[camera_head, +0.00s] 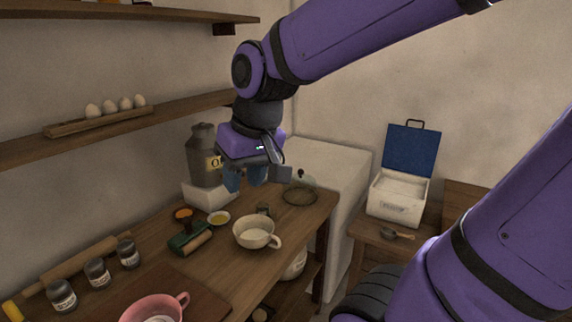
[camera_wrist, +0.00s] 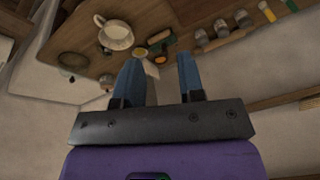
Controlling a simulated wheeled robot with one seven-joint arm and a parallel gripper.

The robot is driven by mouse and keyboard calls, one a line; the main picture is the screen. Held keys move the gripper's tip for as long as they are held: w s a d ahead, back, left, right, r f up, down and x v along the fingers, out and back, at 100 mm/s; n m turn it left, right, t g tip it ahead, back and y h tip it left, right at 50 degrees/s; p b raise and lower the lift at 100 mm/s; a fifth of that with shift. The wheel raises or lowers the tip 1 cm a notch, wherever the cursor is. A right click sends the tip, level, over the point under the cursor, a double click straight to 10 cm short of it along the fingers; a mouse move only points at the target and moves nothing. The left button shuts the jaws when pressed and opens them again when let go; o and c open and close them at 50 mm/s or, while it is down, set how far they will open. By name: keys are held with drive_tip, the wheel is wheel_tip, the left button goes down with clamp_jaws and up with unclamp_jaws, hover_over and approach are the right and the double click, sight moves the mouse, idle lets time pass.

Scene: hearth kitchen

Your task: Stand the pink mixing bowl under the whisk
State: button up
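The pink mixing bowl (camera_head: 152,302) stands on a wooden board at the near left of the counter in the head view, cut off by the bottom edge. It has a loop handle on its right, and something pale shows inside. My gripper (camera_head: 245,180) is high above the back of the counter, beyond and to the right of the pink bowl. In the wrist view my gripper (camera_wrist: 159,62) has its two blue fingers well apart with nothing between them. I cannot make out a whisk in either view.
A cream handled bowl (camera_head: 257,233) stands mid-counter; it also shows in the wrist view (camera_wrist: 117,36). Nearby are a green item (camera_head: 183,242), small dishes, several jars (camera_head: 97,272) and a rolling pin (camera_head: 76,262). A milk-can-shaped canister (camera_head: 203,150) stands behind. Shelves line the left wall.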

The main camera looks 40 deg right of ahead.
drive_tip(key=s+d+r+t, duration=0.1)
drive_tip(key=s+d+r, duration=0.1)
drive_tip(key=s, duration=0.4)
drive_tip(key=shift+s+d+r+n+t+h, duration=0.15)
drive_tip(key=shift+d+r+n+t+h, duration=0.2)
drive_tip(key=shift+r, duration=0.3)
drive_tip(key=shift+o, duration=0.8)
drive_tip(key=shift+s+d+r, duration=0.1)
drive_tip(key=shift+s+d, duration=0.1)
drive_tip(key=shift+s, duration=0.3)
drive_tip(key=w+a+f+m+g+y, duration=0.2)
drive_tip(key=w+f+m+g+y, duration=0.25)
drive_tip(key=w+f, duration=0.65)
drive_tip(key=w+a+f+m+g+y, duration=0.25)
drive_tip(key=w+f+m+y, duration=0.35)
drive_tip(key=w+f, duration=0.55)
drive_tip(key=m+y, duration=0.3)
drive_tip(key=m, duration=0.1)
approach(185, 293)
drive_tip(key=shift+t, duration=0.35)
drive_tip(key=x, duration=0.3)
drive_tip(key=s+x, duration=0.1)
drive_tip(key=x, duration=0.1)
drive_tip(key=shift+d+f, duration=0.2)
drive_tip(key=shift+f, duration=0.05)
drive_tip(key=shift+w+x, duration=0.2)
drive_tip(key=shift+x, duration=1.1)
drive_tip(key=shift+w+x, duration=0.2)
drive_tip(key=shift+x, duration=1.15)
drive_tip(key=shift+f, duration=0.1)
